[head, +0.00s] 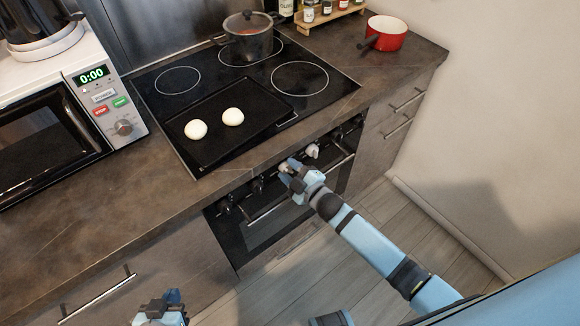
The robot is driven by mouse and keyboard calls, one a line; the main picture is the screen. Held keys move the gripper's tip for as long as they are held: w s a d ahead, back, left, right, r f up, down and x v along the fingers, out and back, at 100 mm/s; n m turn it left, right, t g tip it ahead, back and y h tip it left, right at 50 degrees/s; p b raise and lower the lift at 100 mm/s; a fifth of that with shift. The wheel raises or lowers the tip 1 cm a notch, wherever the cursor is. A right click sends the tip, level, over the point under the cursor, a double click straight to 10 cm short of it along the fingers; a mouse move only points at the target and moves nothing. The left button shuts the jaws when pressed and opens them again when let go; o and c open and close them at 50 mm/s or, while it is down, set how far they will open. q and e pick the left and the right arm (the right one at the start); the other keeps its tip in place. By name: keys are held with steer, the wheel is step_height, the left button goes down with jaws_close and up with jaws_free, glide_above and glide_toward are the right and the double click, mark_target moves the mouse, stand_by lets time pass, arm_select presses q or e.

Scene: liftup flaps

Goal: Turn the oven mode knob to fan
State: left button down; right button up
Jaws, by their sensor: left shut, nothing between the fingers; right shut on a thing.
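The oven (276,225) is built in under the counter, with a row of knobs along the top of its front. My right gripper (288,168) reaches in from the lower right and is shut on an oven knob near the middle of this row. The fingers hide most of that knob, and its pointer and markings cannot be read. A pale knob (312,150) sits just right of the gripper. A dark knob (258,184) sits to its left. My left gripper (172,297) is shut and empty at the bottom edge, well away from the oven.
The hob (340,90) above holds a black tray (262,100) with two white buns and a lidded pot (248,45). A red saucepan (388,36) stands at the right, a microwave (110,90) at the left. The oven handle (268,212) runs below the knobs.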

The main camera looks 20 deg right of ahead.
steer(key=shift+m+p, duration=0.3)
steer(key=shift+m, duration=0.7)
steer(key=shift+m+p, duration=0.4)
steer(key=shift+m, duration=0.8)
steer(key=shift+m+y+p, duration=0.3)
steer(key=shift+m, duration=1)
steer(key=o, duration=0.9)
steer(key=shift+f, duration=0.1)
